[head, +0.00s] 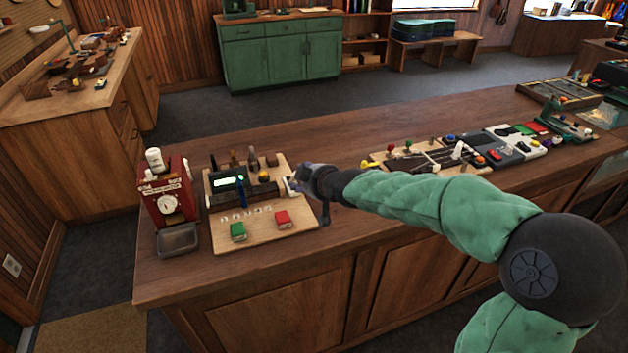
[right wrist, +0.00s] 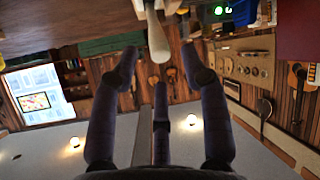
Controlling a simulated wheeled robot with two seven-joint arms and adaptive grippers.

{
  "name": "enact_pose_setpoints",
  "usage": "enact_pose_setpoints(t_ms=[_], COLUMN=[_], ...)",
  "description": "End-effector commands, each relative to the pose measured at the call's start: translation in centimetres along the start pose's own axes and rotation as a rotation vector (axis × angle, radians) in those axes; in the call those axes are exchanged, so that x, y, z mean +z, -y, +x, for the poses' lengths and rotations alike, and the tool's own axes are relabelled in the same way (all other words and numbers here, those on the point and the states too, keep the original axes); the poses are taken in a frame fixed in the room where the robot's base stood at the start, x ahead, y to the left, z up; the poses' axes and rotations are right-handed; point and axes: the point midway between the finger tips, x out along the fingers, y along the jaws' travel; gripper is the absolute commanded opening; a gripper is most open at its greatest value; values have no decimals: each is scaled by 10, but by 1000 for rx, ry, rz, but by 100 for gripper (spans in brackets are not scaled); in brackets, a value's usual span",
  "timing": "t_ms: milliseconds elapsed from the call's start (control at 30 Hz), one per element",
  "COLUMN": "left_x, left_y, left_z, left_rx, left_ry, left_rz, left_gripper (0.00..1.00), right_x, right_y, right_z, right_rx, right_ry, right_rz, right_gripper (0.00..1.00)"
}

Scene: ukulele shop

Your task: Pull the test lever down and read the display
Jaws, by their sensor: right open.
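The test unit stands on a light wooden board (head: 258,228) on the counter. Its dark display (head: 227,181) shows green characters too small to read; green digits also glow at the top of the right wrist view (right wrist: 222,10). My right gripper (head: 298,182) is at the right side of the unit, its fingers mostly hidden in the head view. In the right wrist view my right gripper (right wrist: 160,62) is open, and a pale lever (right wrist: 156,36) with a rounded end reaches between its fingertips. I cannot tell whether they touch. My left gripper is not in view.
A green button (head: 238,231) and a red button (head: 283,219) sit at the board's front. Another board with knobs (head: 400,152) lies right, behind my arm. The counter's back left is clear.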

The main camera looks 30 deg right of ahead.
Motion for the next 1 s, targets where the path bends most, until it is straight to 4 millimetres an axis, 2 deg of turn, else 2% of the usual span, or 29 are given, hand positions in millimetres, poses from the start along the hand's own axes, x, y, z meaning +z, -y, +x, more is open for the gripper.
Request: enact_pose_setpoints(t_ms=[467, 700, 1000], left_x=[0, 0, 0], left_y=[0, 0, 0], left_z=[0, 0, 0], left_rx=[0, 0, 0], left_ry=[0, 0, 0], left_rz=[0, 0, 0], left_gripper=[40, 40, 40], right_x=[-1, -1, 0], right_y=[0, 0, 1], right_z=[-31, -55, -60], right_rx=[1, 0, -2], right_ry=[-1, -2, -1], right_rz=[1, 1, 0], right_gripper=[46, 46, 46])
